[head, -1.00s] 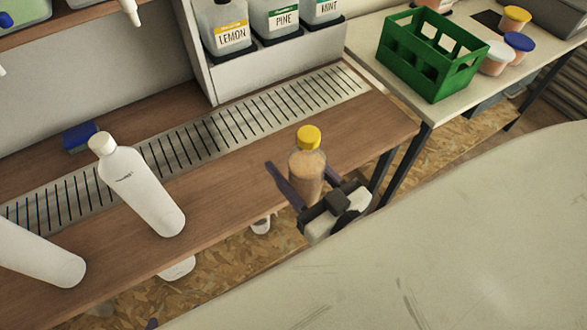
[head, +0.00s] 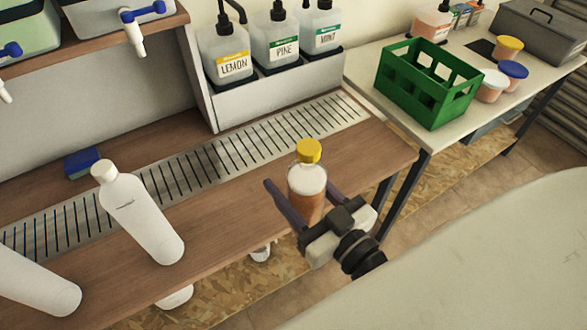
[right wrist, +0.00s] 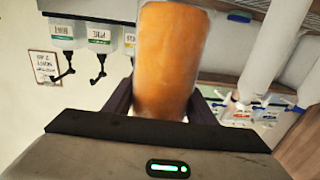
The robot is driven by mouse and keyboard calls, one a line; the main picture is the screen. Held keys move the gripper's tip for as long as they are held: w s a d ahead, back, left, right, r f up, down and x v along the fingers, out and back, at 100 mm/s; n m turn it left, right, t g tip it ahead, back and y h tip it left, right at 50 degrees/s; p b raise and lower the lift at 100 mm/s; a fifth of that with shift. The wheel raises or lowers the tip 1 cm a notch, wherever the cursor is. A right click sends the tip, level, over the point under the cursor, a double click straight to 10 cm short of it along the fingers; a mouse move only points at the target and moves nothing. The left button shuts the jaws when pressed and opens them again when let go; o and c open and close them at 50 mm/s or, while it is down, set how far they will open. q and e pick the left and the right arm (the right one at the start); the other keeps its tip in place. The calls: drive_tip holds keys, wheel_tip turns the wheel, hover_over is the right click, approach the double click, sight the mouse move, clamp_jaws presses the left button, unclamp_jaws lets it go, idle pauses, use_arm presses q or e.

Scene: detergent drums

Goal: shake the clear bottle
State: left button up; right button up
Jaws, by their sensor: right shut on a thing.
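The clear bottle (head: 307,190) has a yellow cap and orange-brown liquid, with a paler layer near its top. It stands about upright in the head view, between the fingers of my right gripper (head: 300,200), which is shut on it. It appears held at the front edge of the wooden counter; its base is hidden behind the gripper. In the right wrist view the bottle (right wrist: 167,60) fills the middle, orange, between the dark fingers (right wrist: 165,100). My left gripper is not in view.
Two white bottles (head: 140,215) (head: 35,290) are at the left of the wooden counter (head: 235,225). A metal drain grate (head: 200,170) runs behind. Pump bottles (head: 225,60) stand at the back. A green crate (head: 425,85) and several tubs (head: 490,87) are on the right table.

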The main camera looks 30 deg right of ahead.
wheel_tip(320, 180, up, 6)
wheel_tip(320, 180, down, 7)
idle(1.0)
drive_tip(key=shift+w+d, duration=0.1)
drive_tip(key=shift+d, duration=0.05)
